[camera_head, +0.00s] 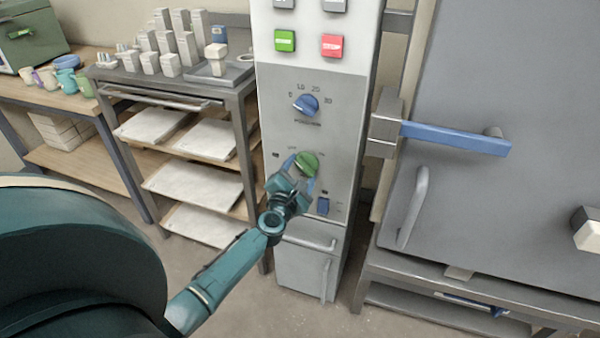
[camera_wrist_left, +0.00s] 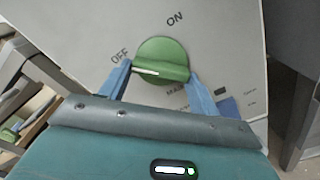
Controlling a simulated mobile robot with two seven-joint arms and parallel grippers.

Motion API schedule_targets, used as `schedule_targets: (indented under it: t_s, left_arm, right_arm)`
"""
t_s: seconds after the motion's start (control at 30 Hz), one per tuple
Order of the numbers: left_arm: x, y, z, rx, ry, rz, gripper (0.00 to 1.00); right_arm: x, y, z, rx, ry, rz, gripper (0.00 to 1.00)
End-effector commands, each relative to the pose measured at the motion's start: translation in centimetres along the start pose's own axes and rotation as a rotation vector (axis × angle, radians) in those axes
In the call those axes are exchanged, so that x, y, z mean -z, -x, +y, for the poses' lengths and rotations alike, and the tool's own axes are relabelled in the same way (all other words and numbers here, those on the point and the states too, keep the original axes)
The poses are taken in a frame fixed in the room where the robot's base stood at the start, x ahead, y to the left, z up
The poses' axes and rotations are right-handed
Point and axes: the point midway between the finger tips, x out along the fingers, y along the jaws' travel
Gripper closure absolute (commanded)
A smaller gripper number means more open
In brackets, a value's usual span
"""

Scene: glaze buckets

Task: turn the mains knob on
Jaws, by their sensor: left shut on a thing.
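The mains knob (camera_head: 307,163) is a round green knob on the lower part of the grey control panel. In the left wrist view the green knob (camera_wrist_left: 163,57) has a raised grip bar, with OFF printed to its upper left and ON above right. The fingers (camera_wrist_left: 159,73) also show in the wrist view. My right gripper is not in view.
A blue dial (camera_head: 306,105) sits above the knob, a blue switch (camera_head: 323,205) below right. Green (camera_head: 285,41) and red (camera_head: 333,46) buttons are higher up. A large grey door with a blue handle (camera_head: 455,138) stands right. A shelf rack (camera_head: 170,90) stands left.

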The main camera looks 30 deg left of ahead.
Motion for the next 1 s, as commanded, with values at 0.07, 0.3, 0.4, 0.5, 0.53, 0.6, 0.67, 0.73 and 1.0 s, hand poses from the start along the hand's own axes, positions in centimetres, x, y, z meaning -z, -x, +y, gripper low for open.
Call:
schedule_targets:
  t_s: [0.07,0.3,0.4,0.5,0.53,0.6,0.67,0.73,1.0]
  left_arm:
    - [0.01,0.01,0.00,0.000,-0.001,0.000,0.61]
    - [-0.02,0.02,0.06,0.000,-0.043,0.001,0.61]
    - [-0.03,0.02,0.10,0.000,-0.088,0.002,0.61]
    - [-0.09,0.03,0.16,0.001,-0.155,0.002,0.61]
    - [-0.10,0.03,0.17,0.001,-0.176,0.002,0.61]
    - [-0.12,0.04,0.20,0.001,-0.235,0.002,0.61]
    - [-0.12,0.04,0.22,0.002,-0.290,0.002,0.61]
    - [-0.15,0.04,0.27,0.002,-0.355,0.002,0.61]
    - [-0.20,0.03,0.42,0.002,-0.614,0.002,0.61]
  right_arm:
    - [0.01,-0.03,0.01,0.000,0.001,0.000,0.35]
    - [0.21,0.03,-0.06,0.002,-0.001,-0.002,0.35]
    - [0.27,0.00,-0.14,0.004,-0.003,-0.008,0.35]
    - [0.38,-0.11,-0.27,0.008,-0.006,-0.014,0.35]
    - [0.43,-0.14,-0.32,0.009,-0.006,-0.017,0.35]
    - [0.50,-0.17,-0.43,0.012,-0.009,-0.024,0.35]
    - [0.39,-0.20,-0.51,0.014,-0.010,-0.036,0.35]
    - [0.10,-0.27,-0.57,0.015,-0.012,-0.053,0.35]
    - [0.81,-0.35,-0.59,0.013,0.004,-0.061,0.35]
